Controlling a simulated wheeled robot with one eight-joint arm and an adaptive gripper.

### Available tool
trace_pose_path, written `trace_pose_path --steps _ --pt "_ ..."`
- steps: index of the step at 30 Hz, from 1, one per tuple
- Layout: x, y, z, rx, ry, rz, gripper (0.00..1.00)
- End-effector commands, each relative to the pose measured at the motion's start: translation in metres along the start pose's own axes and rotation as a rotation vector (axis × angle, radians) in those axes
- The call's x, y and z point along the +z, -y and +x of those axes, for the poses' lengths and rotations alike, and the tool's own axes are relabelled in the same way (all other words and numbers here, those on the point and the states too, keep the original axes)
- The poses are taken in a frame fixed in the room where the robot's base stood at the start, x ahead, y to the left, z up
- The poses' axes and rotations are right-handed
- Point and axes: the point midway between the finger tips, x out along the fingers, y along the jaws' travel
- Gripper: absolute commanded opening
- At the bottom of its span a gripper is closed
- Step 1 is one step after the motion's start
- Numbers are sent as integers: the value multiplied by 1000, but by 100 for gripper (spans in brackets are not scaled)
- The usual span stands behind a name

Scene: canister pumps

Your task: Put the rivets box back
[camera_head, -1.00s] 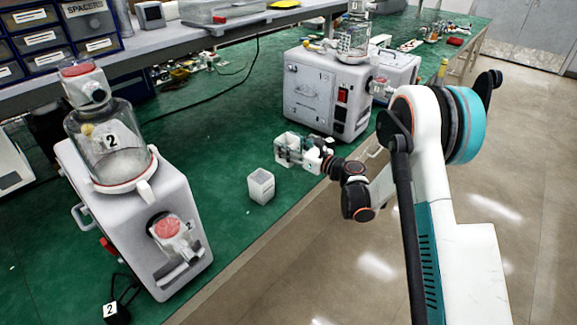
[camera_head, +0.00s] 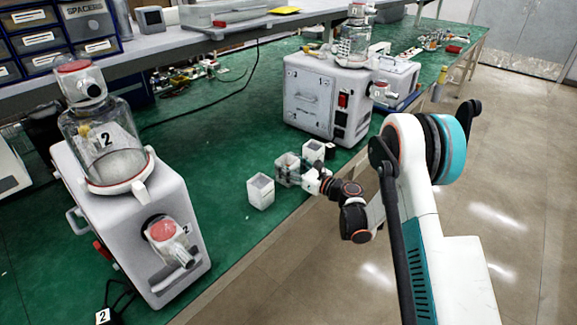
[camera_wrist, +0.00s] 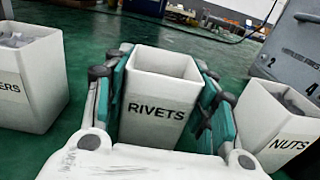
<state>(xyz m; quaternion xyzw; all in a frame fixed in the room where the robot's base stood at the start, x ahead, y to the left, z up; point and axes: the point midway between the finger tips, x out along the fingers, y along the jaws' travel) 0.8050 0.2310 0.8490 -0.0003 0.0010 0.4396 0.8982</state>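The rivets box (camera_wrist: 158,108) is a white, open-topped box with RIVETS on its front. In the wrist view it stands between the green-padded fingers of my gripper (camera_wrist: 165,100), one on each side. My gripper appears shut on it, though the right pad's contact is hard to see. In the head view the rivets box (camera_head: 287,166) is at my gripper (camera_head: 296,172), low over or on the green bench, between two similar boxes. Its underside is hidden.
The nuts box (camera_wrist: 275,125) is close on the right; a box with a label ending in ERS (camera_wrist: 30,80) is on the left. A machine marked 2 (camera_head: 130,215) stands left, another machine (camera_head: 325,97) behind right.

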Motion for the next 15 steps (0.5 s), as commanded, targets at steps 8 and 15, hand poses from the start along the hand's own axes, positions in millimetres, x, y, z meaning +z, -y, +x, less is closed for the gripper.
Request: trace_pose_path --steps 8,15 --pt "0 0 0 0 0 0 71" --pt "3 0 -2 -1 0 0 71"
